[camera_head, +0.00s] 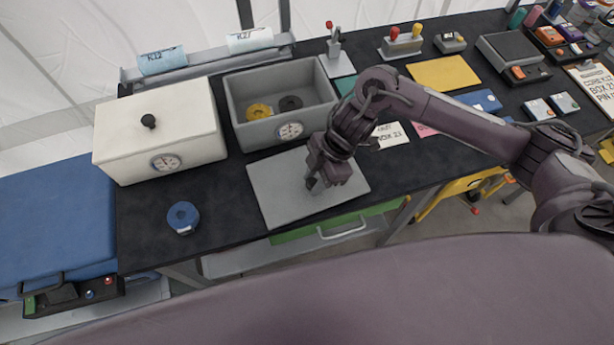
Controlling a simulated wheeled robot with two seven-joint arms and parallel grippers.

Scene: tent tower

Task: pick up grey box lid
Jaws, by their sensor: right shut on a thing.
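The grey box lid (281,194) is a flat grey panel at the front edge of the black table, in front of the open grey box (254,133). My right gripper (313,186) is over the lid's right half, pointing down, shut on the lid's knob, which the fingers mostly hide. I cannot tell whether the lid touches the table. The grey box holds a yellow ring (259,111) and a dark ring (290,103). My left gripper is not in view.
A white box (158,131) with a black knob stands left of the grey box. A blue roll (183,217) lies on the table (215,206) at the front left. Cards, a yellow sheet (443,73) and devices fill the right side.

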